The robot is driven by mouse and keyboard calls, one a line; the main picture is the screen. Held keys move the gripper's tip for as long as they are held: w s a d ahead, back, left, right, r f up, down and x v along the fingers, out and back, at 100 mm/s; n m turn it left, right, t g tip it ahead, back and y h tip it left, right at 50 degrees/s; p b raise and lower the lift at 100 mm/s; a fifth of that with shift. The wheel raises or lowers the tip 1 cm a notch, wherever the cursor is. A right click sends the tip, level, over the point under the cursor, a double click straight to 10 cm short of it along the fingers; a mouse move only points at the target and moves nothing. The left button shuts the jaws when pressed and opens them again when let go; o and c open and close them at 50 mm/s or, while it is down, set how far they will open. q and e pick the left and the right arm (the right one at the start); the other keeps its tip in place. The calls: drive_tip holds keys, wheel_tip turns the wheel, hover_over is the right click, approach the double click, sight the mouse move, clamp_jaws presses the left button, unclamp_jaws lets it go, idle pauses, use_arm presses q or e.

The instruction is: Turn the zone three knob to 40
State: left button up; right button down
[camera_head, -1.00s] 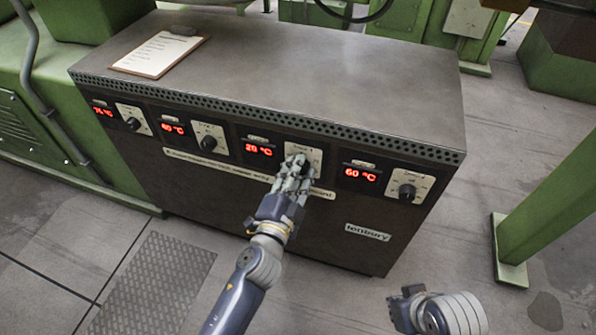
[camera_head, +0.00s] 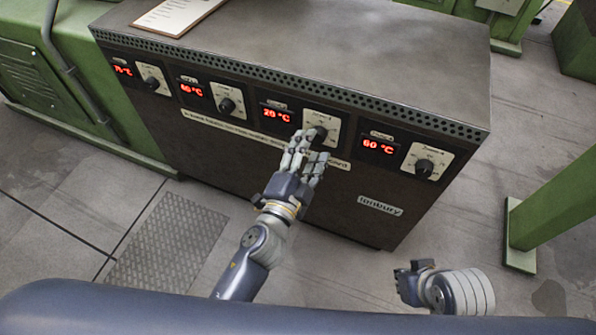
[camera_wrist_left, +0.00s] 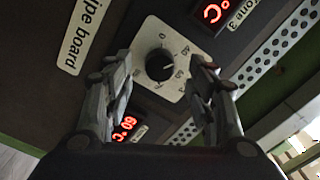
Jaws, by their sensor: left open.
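The zone three knob (camera_head: 320,134) is a round black dial on a pale plate, third from the left on the dark control cabinet. Its red display (camera_head: 277,113) reads 20 °C. My left gripper (camera_head: 309,147) is open and empty, its fingertips just below and in front of the knob. In the left wrist view the knob (camera_wrist_left: 159,65) shows whole between the two spread fingers of the left gripper (camera_wrist_left: 162,78), with a gap on both sides. My right gripper (camera_head: 412,277) hangs low, away from the cabinet; its fingers are too unclear to judge.
The cabinet (camera_head: 330,55) carries other knobs, including a right-hand one (camera_head: 424,168) beside a 60 °C display (camera_head: 378,146). A clipboard (camera_head: 178,12) lies on top. A green post (camera_head: 550,210) stands at right. The floor in front is open.

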use_arm(q)
drive_tip(key=v, duration=0.8)
drive_tip(key=shift+s, duration=0.3)
drive_tip(key=shift+a, duration=0.15)
